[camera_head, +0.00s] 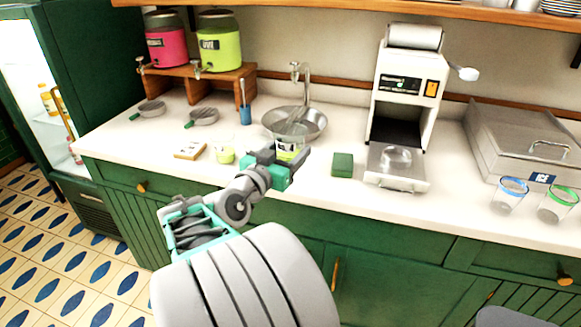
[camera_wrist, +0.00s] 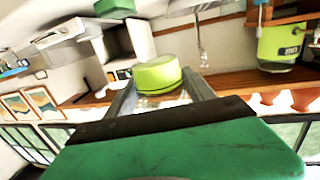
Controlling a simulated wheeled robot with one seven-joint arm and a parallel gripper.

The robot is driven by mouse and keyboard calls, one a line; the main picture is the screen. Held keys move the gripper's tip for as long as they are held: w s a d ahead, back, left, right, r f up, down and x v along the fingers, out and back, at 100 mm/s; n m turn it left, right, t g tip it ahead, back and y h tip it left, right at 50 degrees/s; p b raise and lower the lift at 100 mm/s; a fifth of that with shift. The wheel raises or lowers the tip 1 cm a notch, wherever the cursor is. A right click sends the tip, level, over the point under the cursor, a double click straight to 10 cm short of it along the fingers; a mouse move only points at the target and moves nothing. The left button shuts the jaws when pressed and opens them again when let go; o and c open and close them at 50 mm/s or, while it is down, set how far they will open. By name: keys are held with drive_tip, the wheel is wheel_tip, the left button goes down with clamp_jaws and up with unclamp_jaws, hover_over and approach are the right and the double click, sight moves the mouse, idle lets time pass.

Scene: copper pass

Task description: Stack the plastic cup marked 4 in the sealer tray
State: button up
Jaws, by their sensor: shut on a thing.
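My gripper (camera_head: 279,168) is shut on a plastic cup with lime-green contents (camera_head: 287,150), held over the counter in front of the sink. In the wrist view the cup (camera_wrist: 158,75) sits between the two fingers (camera_wrist: 160,98); no number on it is legible. The sealer (camera_head: 404,90) is a white machine to the right. Its metal sealer tray (camera_head: 407,184) sticks out at the front, with a clear round thing (camera_head: 397,156) on it. My gripper is left of the tray and apart from it.
A dark green box (camera_head: 342,165) stands on the counter between my gripper and the tray. Cups with blue (camera_head: 509,194) and green (camera_head: 557,205) rims stand right, before a steel appliance (camera_head: 520,135).

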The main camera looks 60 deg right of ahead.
drive_tip(key=w+d+f, duration=0.1)
drive_tip(key=d+f, duration=0.2)
drive_tip(key=f, duration=0.1)
drive_tip(key=w+d+f, duration=0.2)
drive_tip(key=d+f, duration=0.2)
drive_tip(key=w+d+f+p, duration=0.1)
drive_tip(key=w+d+f, duration=0.1)
drive_tip(key=d+f, duration=0.1)
drive_tip(key=shift+w+d+f, duration=0.15)
drive_tip(key=shift+d+f, duration=0.25)
drive_tip(key=shift+d, duration=0.35)
drive_tip(key=shift+f, duration=0.1)
drive_tip(key=shift+f+b, duration=0.25)
drive_tip(key=shift+b, duration=0.15)
drive_tip(key=o, duration=1.4)
